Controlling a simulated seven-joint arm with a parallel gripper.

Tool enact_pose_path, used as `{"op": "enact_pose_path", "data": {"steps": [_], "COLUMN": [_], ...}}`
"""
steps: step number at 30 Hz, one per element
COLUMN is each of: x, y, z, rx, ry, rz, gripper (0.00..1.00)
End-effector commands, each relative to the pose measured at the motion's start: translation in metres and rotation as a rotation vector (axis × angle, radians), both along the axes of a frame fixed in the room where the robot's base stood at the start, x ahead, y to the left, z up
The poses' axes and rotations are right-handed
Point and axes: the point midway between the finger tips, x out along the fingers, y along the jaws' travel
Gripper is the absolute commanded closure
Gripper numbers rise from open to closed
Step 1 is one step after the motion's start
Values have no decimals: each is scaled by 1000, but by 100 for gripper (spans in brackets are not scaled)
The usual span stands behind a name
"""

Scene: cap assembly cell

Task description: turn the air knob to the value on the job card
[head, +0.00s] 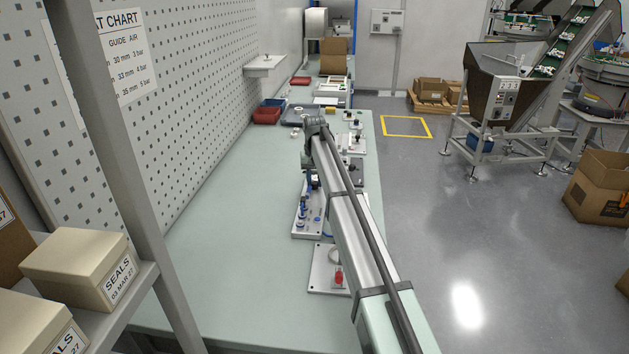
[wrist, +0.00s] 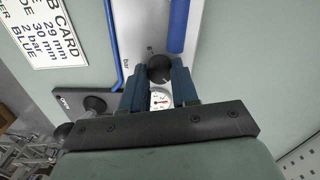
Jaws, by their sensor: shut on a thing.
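The black air knob (wrist: 159,68) is in the wrist view, on a pale panel with "bar" printed beside it. My gripper (wrist: 160,74) has its two blue fingers shut on the knob's sides. A small round white gauge (wrist: 160,98) with a red needle shows between the fingers; its reading is too small to tell. The job card (wrist: 47,32) is at the upper left, partly cut off, with "29 mm", "30 mm", "2 bar" and "BLUE" legible. In the head view my arm hides the gripper and knob.
Another dark knob (wrist: 95,104) stands near an "OPEN" label, left of my fingers. A blue tube (wrist: 178,25) runs close by the air knob. In the head view, a panel with blue fittings (head: 299,229) lies beside my arm. The bench's left part (head: 235,240) is clear.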

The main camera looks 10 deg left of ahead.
Motion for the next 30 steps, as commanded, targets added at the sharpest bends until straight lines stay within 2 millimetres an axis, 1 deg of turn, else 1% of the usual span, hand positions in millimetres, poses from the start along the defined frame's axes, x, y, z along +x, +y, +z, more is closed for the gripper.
{"op": "enact_pose_path", "data": {"steps": [6, 7, 14, 23, 26, 29, 30], "x": [-2, -2, -1, 0, 0, 0, 1], "y": [0, 0, 0, 0, 0, 0, 0], "z": [0, 0, 0, 2, 9, 22, 29], "rx": [0, -1, 0, 0, 0, 0, 0], "ry": [3, 3, 2, 1, 0, -1, -1], "rz": [0, 0, -1, -1, -1, -1, -1], "gripper": [100, 68, 46, 45, 45, 45, 45]}}
